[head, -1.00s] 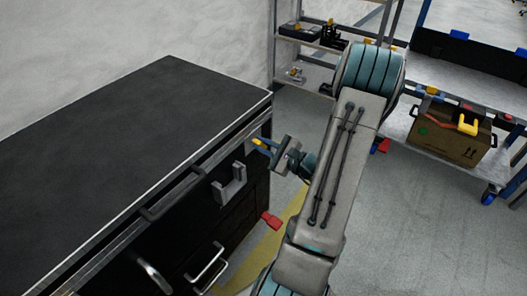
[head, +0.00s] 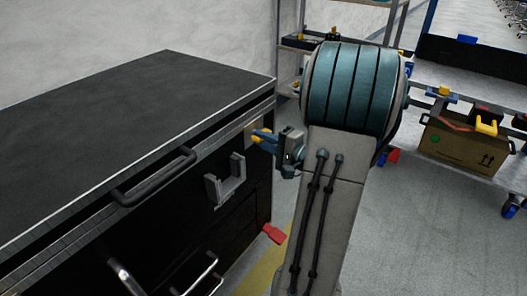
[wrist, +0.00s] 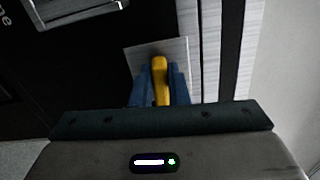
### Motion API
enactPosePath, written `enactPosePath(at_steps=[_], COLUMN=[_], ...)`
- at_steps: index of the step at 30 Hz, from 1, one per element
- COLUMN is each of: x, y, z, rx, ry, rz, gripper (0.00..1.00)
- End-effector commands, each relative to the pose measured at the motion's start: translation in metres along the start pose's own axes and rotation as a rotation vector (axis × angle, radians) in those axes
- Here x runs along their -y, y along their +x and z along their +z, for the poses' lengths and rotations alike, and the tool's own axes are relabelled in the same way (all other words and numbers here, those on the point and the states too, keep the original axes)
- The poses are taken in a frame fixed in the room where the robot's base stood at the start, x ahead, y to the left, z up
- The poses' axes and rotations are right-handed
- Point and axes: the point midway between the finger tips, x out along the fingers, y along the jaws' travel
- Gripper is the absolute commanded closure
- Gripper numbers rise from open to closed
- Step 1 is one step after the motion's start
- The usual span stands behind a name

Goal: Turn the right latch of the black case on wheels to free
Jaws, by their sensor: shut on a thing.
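The black case (head: 130,125) stands at the left in the head view, with a dark lid and metal edge strips. Its right latch (wrist: 160,68) shows in the wrist view as a yellow handle on a pale square plate (wrist: 180,47). My gripper (head: 262,136) is at the case's front right corner in the head view. In the wrist view its blue fingers (wrist: 160,88) are shut on the yellow latch, one on each side. The finger tips hide the lower part of the latch. The handle looks nearly upright in the wrist view.
A U-shaped metal bracket (head: 226,180) and a dark bar handle (head: 155,178) stick out from the case front. A red pedal-like piece (head: 273,233) is near the floor. A cart with a cardboard box (head: 462,145) stands at the right.

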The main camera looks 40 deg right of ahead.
Motion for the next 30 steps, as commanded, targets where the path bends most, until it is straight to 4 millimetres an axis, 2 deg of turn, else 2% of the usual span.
enactPosePath(at_steps=[1,9,24,25,27,30], x=[-0.0063,-0.0046,-0.0028,-0.0029,-0.0028,-0.0026], y=[0.0000,-0.0001,-0.0002,-0.0001,-0.0001,-0.0001], z=[0.0004,0.0002,0.0002,0.0002,0.0002,0.0001], rx=[0.002,0.001,0.001,0.001,0.001,0.001], ry=[-0.022,-0.100,-0.117,-0.117,-0.117,-0.117], rz=[0.002,0.003,0.003,0.003,0.003,0.003], gripper=[1.00,1.00,1.00,0.83,0.64,0.64])
